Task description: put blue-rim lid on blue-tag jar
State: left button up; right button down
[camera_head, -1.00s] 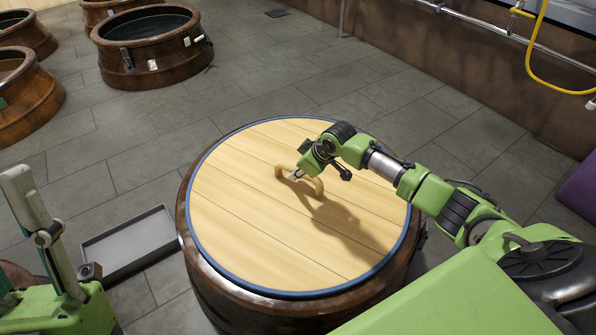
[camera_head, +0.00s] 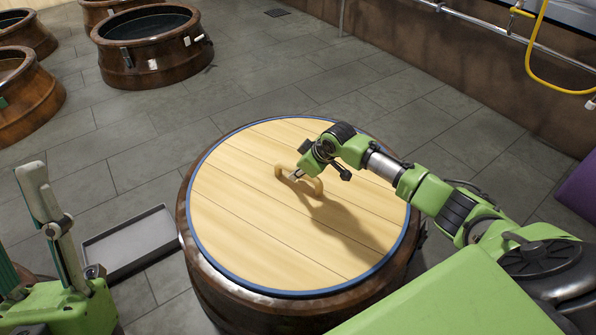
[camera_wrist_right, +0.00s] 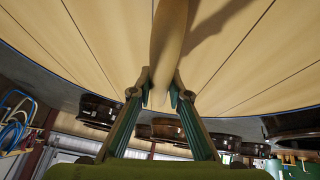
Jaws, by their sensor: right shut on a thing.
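The blue-rim lid (camera_head: 245,215) is a round disc of pale planks with a blue edge and a wooden bar handle (camera_head: 318,186). It lies over the mouth of a large brown jar (camera_head: 215,298) in the middle of the head view and looks roughly level. I cannot tell if it is fully seated. No tag shows on this jar. My right gripper (camera_head: 293,175) is shut on the handle; the right wrist view shows its fingers (camera_wrist_right: 160,92) on both sides of the bar.
A shallow grey tray (camera_head: 130,240) lies left of the lidded jar. Pipes and a yellow hose (camera_head: 530,65) run along the right wall. Paved floor between is clear.

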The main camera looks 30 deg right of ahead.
jog(key=shift+w+r, duration=0.1)
jog(key=shift+r, duration=0.05)
dwell(0.5)
jog(key=c, duration=1.8)
grip_release()
jog(key=shift+c, duration=0.2)
jog(key=shift+s+f, duration=0.3)
jog(key=shift+f, duration=0.1)
jog(key=shift+s+d+r, duration=0.1)
jog(key=shift+r, duration=0.45)
jog(key=v, duration=1.1)
jog(key=shift+r, duration=0.2)
